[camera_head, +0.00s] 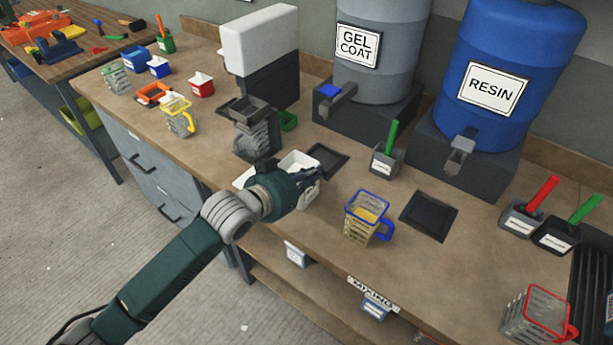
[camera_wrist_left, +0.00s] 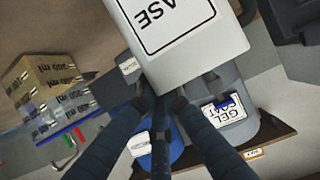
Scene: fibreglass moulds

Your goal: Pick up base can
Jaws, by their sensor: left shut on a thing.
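The white base can (camera_wrist_left: 200,55) fills the top middle of the left wrist view, with a black-framed label on which "ASE" can be read. My left gripper (camera_wrist_left: 172,98) is shut on it, the dark fingers meeting its edge. In the head view the can (camera_head: 299,160) shows as white parts around my left gripper (camera_head: 308,180), which hides much of it. I cannot tell there whether the can touches the bench. My right gripper is not in view.
The blue-rimmed measuring jug (camera_head: 362,219) stands right of my left gripper. The grey gel coat drum (camera_head: 375,75) and blue resin drum (camera_head: 505,80) stand at the back. A dark dispenser (camera_head: 255,130) is behind my wrist.

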